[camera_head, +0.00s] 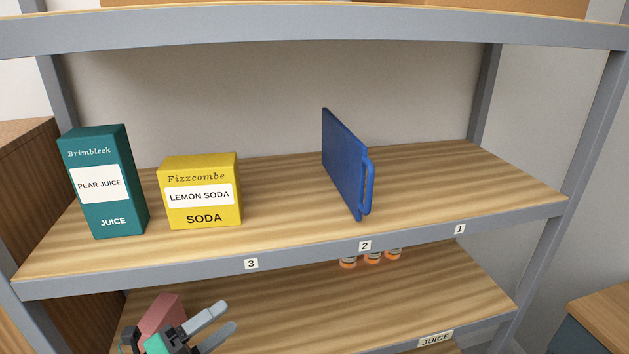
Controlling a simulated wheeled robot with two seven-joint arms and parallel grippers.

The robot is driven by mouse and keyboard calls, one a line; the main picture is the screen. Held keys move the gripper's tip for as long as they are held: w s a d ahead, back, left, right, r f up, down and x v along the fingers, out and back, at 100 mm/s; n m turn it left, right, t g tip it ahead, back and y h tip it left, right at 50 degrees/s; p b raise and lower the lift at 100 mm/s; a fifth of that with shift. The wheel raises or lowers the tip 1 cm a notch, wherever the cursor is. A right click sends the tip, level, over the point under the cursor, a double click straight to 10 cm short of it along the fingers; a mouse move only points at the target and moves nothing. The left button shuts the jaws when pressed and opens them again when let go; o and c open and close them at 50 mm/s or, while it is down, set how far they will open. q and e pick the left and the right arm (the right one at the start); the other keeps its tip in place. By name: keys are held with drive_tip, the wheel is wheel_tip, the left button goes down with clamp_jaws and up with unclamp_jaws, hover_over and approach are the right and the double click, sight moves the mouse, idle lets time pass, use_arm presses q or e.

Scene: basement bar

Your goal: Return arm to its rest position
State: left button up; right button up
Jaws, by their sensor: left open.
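My left gripper (219,323) shows at the bottom left, low in front of the lower shelf. Its two grey fingers are spread apart with nothing between them. The rest of the left arm is below the picture. My right gripper is not in the picture. On the upper shelf (285,218) stand a teal pear juice box (104,182) at the left and a yellow lemon soda box (200,191) beside it. A blue upright panel with a handle (344,163) stands right of the middle. My gripper is apart from all of these.
The shelf's front edge carries the labels 3 (251,264), 2 (365,246) and 1 (460,229). Orange-based items (372,258) stand on the lower shelf, partly hidden. A pink object (162,318) is just behind my gripper. Grey posts (540,250) frame the rack.

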use_arm(q)
drive_tip(key=w+a+f+n+t+y, duration=0.1)
drive_tip(key=a+n+t+y, duration=0.65)
drive_tip(key=n+y, duration=0.75)
drive_tip(key=s+a+f+n+g+y, duration=0.3)
drive_tip(key=a+f+n+g, duration=0.25)
drive_tip(key=f+n, duration=0.45)
drive_tip(key=s+d+f+n+g+h, duration=0.1)
drive_tip(key=s+d+f+g+h, duration=0.15)
drive_tip(key=s+f+g, duration=0.45)
drive_tip(key=s+d+f+n+g+h, duration=0.15)
drive_tip(key=s+d+f+g, duration=0.35)
drive_tip(key=s, duration=0.5)
wheel_tip(320, 180, down, 32)
drive_tip(key=g, duration=0.1)
drive_tip(key=s+a+f, duration=0.2)
drive_tip(key=s+f, duration=0.7)
drive_tip(key=s, duration=0.1)
drive_tip(key=s+a+f+g, duration=0.1)
drive_tip(key=s+a+f, duration=0.1)
drive_tip(key=s+f, duration=0.7)
drive_tip(key=shift+s+f+y, duration=0.4)
drive_tip(key=shift+f, duration=0.35)
